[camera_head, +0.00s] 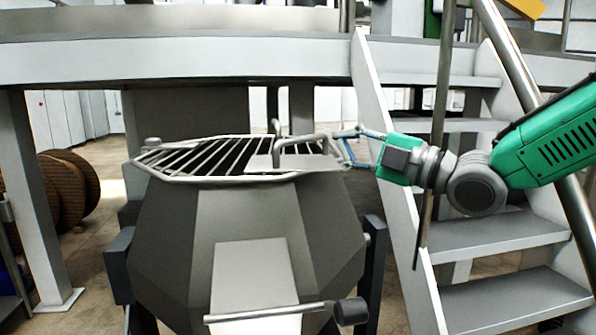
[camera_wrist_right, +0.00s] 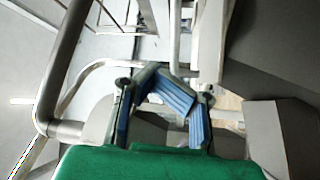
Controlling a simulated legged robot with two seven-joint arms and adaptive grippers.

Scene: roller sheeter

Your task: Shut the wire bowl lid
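The wire bowl lid (camera_head: 207,158) is a pale grid of bars. It lies about level across the top of the dark grey faceted bowl (camera_head: 330,235), with a flat plate (camera_head: 262,163) and a bent tube handle (camera_head: 300,140) at its right part. I cannot tell whether it rests fully on the rim. My right gripper (camera_head: 347,150) is at the right end of the lid, close to the handle; contact is unclear. Its blue finger pads show in the right wrist view (camera_wrist_right: 186,108), with nothing clearly between them. Their opening is hard to judge. My left gripper is out of view.
Metal stairs (camera_head: 495,240) with a sloping rail stand right of the bowl, close to my right arm. A raised platform edge (camera_head: 200,60) runs behind. A bar with a dark knob (camera_head: 350,311) sticks out at the bowl's front. Brown reels (camera_head: 70,185) stand at the left.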

